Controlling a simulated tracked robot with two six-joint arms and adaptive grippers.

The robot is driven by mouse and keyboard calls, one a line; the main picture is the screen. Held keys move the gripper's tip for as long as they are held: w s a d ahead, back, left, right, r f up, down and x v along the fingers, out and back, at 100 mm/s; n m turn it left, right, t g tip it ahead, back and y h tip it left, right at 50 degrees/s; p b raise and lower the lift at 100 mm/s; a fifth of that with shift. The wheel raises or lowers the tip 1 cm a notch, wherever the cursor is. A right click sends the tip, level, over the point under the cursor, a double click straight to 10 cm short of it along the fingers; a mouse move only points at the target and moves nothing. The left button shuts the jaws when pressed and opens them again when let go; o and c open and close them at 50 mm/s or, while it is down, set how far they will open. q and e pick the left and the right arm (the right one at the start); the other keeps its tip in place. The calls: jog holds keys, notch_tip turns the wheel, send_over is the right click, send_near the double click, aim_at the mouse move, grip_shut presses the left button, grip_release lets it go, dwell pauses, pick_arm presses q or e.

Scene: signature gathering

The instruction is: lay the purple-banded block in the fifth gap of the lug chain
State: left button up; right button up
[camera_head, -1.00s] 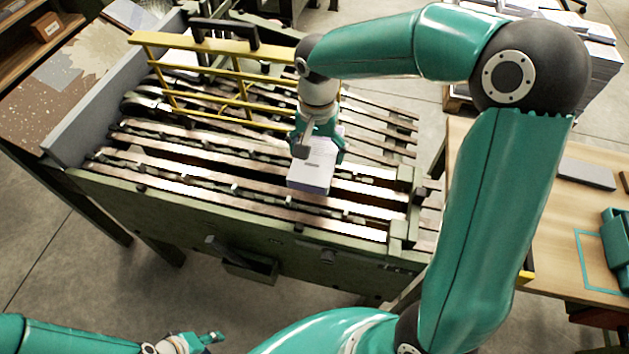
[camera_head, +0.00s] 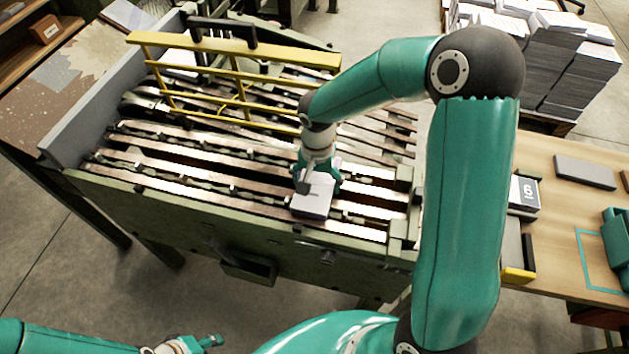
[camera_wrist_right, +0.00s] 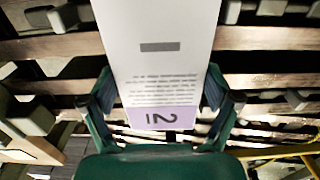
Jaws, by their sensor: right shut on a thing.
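The purple-banded block (camera_wrist_right: 160,60) fills the middle of the right wrist view, white with printed lines and a pale purple band with a number at its near end. In the head view the block (camera_head: 313,198) is over the front rails of the lug chain (camera_head: 180,186). My right gripper (camera_head: 316,178) is shut on the block; in the wrist view its fingers (camera_wrist_right: 160,100) press both sides. I cannot tell whether the block touches the chain. My left gripper (camera_head: 205,342) is at the bottom left, away from the machine, its jaw state unclear.
A yellow guard frame (camera_head: 235,75) stands raised over the chain's back part. A grey side plate (camera_head: 90,120) bounds the left end. A wooden table (camera_head: 560,225) on the right holds a block marked 6 (camera_head: 525,192), a grey slab (camera_head: 585,172) and a green holder (camera_head: 615,235).

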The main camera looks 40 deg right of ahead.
aim_at(317, 181)
jog(key=o, duration=1.1)
notch_tip(317, 181, up, 12)
jog(key=shift+r+p, duration=0.1)
jog(key=shift+p, duration=0.4)
